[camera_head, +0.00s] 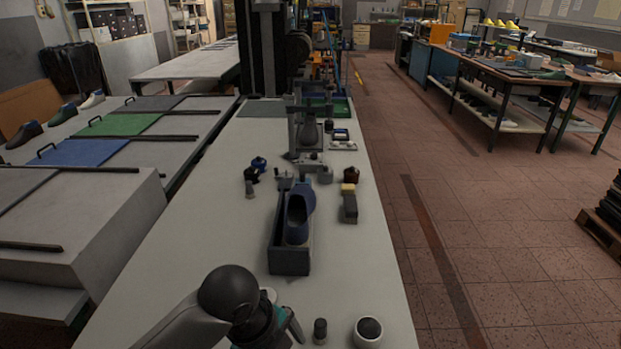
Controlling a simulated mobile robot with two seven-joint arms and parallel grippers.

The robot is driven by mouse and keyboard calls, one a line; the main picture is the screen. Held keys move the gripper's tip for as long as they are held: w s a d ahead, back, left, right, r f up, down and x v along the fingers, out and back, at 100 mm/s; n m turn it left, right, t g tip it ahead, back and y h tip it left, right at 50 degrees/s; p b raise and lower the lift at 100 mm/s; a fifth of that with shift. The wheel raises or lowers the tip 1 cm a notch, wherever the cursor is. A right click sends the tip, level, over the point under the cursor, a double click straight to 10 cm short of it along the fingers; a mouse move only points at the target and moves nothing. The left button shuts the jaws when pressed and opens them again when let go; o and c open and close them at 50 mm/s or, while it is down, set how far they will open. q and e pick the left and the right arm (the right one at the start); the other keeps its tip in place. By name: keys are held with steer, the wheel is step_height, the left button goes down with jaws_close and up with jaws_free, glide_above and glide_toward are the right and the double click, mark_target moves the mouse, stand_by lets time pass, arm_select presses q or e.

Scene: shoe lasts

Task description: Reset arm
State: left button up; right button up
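My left arm comes in at the bottom of the head view. Its gripper (290,330) is low over the near part of the table, partly hidden by the arm's dark round joint. I cannot tell whether its fingers are open or shut, and I see nothing clearly held. My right gripper is not in view. A blue-grey shoe last (299,213) leans in a dark open box (289,261) on the table, beyond my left gripper and apart from it.
The long pale table (355,250) carries a small block with a yellow top (349,203), small dark knobs and a machine stand (307,135). A dark cylinder (320,331) and white-rimmed round cup (368,331) stand right of my gripper. Left benches hold coloured mats (118,124).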

arm_select(q)
steer(key=s+a+f+n+t+y, duration=0.25)
steer(key=s+a+n, duration=1)
steer(key=n, duration=1.05)
step_height(320, 180, down, 26)
steer(key=s+d+f+g+b, duration=0.1)
steer(key=s+g+b, duration=0.1)
steer(key=b, duration=0.2)
steer(key=s+a+f+b, duration=0.2)
steer(key=s+f+b, duration=0.1)
steer(key=s+f, duration=1.2)
steer(key=shift+s+a+f+m+g, duration=0.2)
steer(key=shift+a+f+m+g, duration=0.2)
steer(key=shift+f, duration=0.5)
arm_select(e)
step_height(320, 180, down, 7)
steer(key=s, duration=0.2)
